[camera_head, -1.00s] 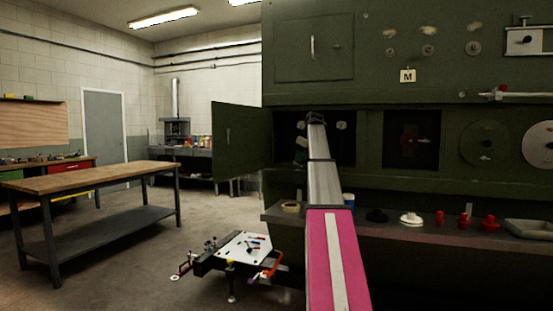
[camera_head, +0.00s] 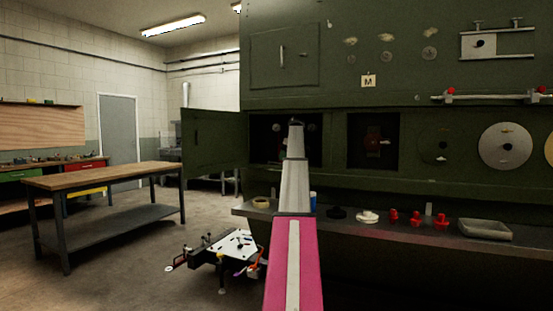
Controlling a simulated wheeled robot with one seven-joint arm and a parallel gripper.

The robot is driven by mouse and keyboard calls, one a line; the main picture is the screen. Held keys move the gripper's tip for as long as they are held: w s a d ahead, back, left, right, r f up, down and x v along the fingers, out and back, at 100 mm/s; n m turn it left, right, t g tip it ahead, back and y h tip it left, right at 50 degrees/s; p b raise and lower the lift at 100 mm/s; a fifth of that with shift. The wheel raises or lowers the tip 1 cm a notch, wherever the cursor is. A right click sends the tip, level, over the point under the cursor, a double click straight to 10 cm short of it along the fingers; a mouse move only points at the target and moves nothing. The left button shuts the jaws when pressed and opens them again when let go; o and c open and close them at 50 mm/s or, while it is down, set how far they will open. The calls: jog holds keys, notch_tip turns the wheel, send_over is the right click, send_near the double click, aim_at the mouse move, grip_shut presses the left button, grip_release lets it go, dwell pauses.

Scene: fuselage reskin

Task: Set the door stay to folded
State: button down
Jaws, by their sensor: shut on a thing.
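A dark green door (camera_head: 215,143) stands open to the left of a dark square compartment (camera_head: 264,150) in the green fuselage panel. A small handle shows on its face. I cannot make out the door stay; the compartment is dark and my arm covers its middle. My arm, pink then grey, reaches up to the compartment. My gripper is hidden behind the arm's far end, so I cannot see its jaws or what they touch. Two small pale round fittings show faintly inside the compartment.
A ledge (camera_head: 385,226) below the panel holds red and white fittings and a grey tray (camera_head: 485,229). A low wheeled stand (camera_head: 228,250) with a white top is on the floor left of my arm. A workbench (camera_head: 110,177) stands further left, with clear floor between.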

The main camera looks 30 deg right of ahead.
jog(key=shift+d, duration=0.15)
dwell(0.4)
jog(key=c, duration=1.1)
grip_release()
jog(key=shift+o, duration=0.2)
